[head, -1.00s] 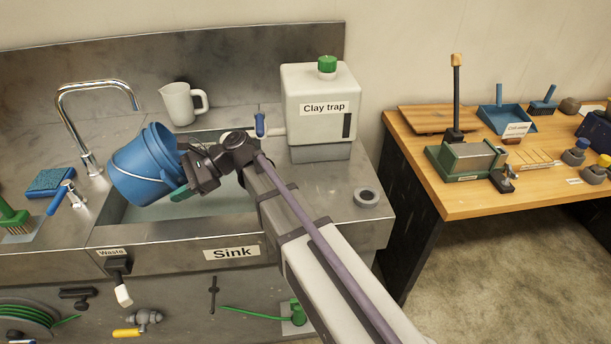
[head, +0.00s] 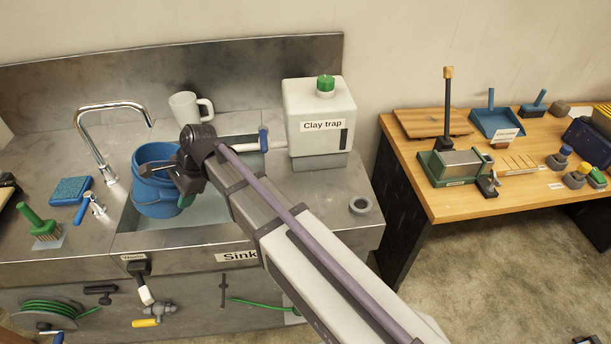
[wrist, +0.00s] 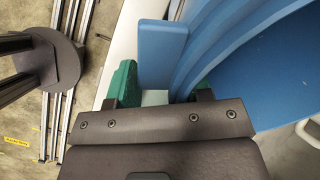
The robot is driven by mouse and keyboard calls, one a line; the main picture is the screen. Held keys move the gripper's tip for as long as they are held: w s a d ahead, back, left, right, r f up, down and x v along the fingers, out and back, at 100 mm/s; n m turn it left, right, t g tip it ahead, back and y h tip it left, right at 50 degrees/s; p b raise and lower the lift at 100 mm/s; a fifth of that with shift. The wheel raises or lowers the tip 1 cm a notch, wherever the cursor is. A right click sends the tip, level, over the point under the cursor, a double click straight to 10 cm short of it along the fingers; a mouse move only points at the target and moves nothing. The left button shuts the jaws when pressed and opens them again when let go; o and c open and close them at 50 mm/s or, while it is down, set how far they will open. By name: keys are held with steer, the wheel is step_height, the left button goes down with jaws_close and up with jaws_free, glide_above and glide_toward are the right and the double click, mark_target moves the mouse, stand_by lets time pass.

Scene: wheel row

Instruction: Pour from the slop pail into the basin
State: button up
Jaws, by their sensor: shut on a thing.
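The slop pail (head: 154,206) is a blue bucket, near upright in the head view, over the left part of the sink basin (head: 122,216). Pale grey-green liquid (head: 212,210) shows in the basin to the right of the pail. My gripper (head: 182,192) is at the pail's right side, shut on it. In the wrist view, the green fingers of my gripper (wrist: 160,88) stand on either side of a blue tab on the pail (wrist: 265,70). My gripper and wrist hide part of the pail's right side. I cannot see what is inside the pail.
A chrome tap (head: 105,135) arches at the pail's left. A white jug (head: 186,106) stands behind, and the clay trap (head: 318,120) stands to the right. A sponge (head: 70,190) and a green brush (head: 42,226) lie left of the basin.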

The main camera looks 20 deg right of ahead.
steer(key=shift+a+h, duration=0.1)
steer(key=shift+h, duration=0.9)
steer(key=f+h, duration=0.1)
steer(key=d+h, duration=0.1)
steer(key=h, duration=0.1)
steer(key=shift+f+t+b, duration=0.3)
steer(key=shift+f+b, duration=0.05)
step_height(320, 180, up, 3)
steer(key=p, duration=0.3)
steer(key=shift+r, duration=0.15)
